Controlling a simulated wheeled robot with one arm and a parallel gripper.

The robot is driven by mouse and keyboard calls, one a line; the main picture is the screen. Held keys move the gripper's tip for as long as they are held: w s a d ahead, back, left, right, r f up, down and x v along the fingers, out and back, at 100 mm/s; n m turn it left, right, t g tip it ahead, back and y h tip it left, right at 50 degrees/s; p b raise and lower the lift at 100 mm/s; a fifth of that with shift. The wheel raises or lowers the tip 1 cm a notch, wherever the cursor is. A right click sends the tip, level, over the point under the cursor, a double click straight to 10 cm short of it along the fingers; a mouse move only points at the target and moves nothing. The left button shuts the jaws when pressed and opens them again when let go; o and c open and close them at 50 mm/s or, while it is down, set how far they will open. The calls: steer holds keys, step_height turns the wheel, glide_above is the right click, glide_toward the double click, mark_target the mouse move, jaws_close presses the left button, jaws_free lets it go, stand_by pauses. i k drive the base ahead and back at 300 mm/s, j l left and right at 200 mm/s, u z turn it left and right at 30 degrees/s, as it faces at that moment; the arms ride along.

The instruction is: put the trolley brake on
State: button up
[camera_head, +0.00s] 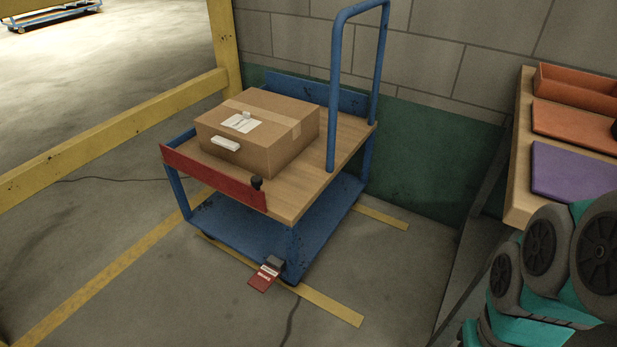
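A blue two-deck trolley (240,228) stands on the concrete floor near the wall. It has a wooden top deck and a tall blue push handle (334,90) at the back right. A red pedal (264,277) with pale markings sticks out low at the trolley's front right corner, by the wheel. It slopes down from a dark block; I cannot tell its brake state. My gripper is not in view. Part of my teal and grey arm shows at the lower right.
A cardboard box (258,133) sits on the top deck behind a red front lip (211,176) with a black knob (256,183). A yellow rail (110,140) stands at left. A wooden bench (522,190) with orange and purple items is at right. Floor before the pedal is clear except a cable.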

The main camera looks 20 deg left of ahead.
mark_target(264, 279)
steer(key=u, duration=1.45)
